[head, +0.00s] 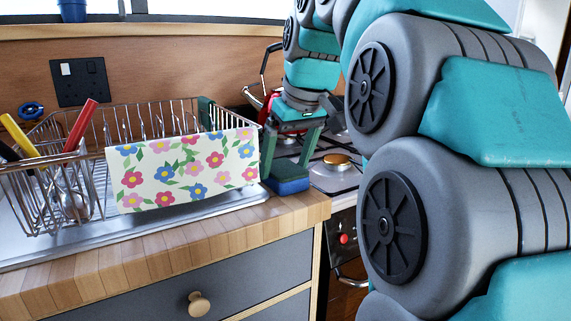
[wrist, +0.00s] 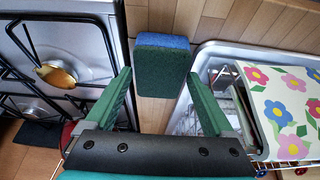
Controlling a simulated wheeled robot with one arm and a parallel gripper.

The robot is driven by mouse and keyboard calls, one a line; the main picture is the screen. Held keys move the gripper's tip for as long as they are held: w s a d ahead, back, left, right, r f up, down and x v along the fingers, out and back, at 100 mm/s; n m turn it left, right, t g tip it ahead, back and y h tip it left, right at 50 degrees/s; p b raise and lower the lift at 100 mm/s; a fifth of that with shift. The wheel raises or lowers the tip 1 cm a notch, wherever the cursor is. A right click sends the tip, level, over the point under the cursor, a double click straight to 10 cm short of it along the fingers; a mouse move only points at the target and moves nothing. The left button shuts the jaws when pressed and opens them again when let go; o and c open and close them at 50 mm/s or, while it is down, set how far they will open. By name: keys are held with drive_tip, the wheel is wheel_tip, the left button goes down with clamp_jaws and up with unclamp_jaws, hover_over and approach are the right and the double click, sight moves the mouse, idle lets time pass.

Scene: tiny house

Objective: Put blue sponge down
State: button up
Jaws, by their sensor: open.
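The blue sponge (head: 288,184) has a dark green scouring side on top and a blue body below. It rests on the wooden counter (head: 311,203) between the dish rack and the stove. In the wrist view the sponge (wrist: 162,65) lies just beyond the fingertips, with its green face towards the camera. My gripper (head: 292,165) is open, with its green fingers above and around the sponge in the head view. In the wrist view the open fingers (wrist: 159,75) are spread wider than the sponge, with gaps on both sides.
A wire dish rack (head: 100,180) with a floral cloth (head: 185,170) over its edge stands to the left. A gas stove (head: 340,178) with a brass burner (head: 337,159) is to the right. A red kettle (head: 257,98) stands behind my gripper. Bare counter is narrow here.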

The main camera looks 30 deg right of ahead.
sight(294, 174)
drive_tip(key=p+v, duration=0.1)
drive_tip(key=v, duration=0.6)
drive_tip(key=shift+p, duration=0.35)
drive_tip(key=shift+f, duration=0.1)
